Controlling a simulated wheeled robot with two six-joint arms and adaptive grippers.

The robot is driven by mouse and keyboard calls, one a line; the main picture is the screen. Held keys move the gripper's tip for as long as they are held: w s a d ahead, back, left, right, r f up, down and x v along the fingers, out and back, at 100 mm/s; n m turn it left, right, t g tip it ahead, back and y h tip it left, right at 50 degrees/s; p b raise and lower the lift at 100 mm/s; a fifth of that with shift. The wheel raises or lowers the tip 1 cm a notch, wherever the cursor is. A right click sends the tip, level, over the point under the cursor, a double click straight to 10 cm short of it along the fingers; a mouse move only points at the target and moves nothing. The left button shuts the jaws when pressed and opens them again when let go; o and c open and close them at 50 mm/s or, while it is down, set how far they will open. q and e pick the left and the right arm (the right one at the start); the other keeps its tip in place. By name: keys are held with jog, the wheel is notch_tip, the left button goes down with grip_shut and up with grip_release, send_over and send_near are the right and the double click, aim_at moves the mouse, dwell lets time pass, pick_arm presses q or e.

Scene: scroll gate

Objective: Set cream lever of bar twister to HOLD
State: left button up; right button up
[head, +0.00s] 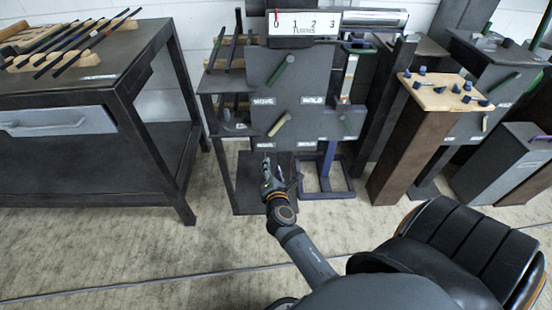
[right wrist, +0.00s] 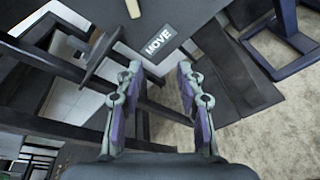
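The bar twister's grey panel (head: 300,80) stands at the back centre, under a TURNS scale. Its cream lever (head: 279,124) is tilted, with its lower end down-left towards the lower-left label, MOVE (right wrist: 158,40). The lower-right label (head: 306,143) is too small to read for sure. A green lever (head: 281,71) sits higher on the panel. My right gripper (head: 268,168) is below the cream lever and holds nothing. In the right wrist view it (right wrist: 160,75) is open, with the cream lever's end (right wrist: 132,8) beyond the fingertips, apart from them. My left gripper is out of view.
A dark workbench (head: 75,155) with a rack of rods stands at the left. A purple frame stand (head: 325,180) is right of the panel's base. A brown pedestal (head: 408,140) with several blue pegs stands further right. Floor in front is clear.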

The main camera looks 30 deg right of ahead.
jog(key=n+t+h+b, duration=0.2)
jog(key=b, duration=0.1)
send_near(276, 130)
jog(key=s+a, duration=0.1)
jog(key=x, duration=1)
jog(key=shift+s+f, duration=0.1)
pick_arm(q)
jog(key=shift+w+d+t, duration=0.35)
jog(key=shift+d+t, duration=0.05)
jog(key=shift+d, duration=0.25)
pick_arm(e)
jog(key=shift+g+h, duration=0.3)
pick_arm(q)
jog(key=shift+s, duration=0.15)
pick_arm(e)
grip_shut()
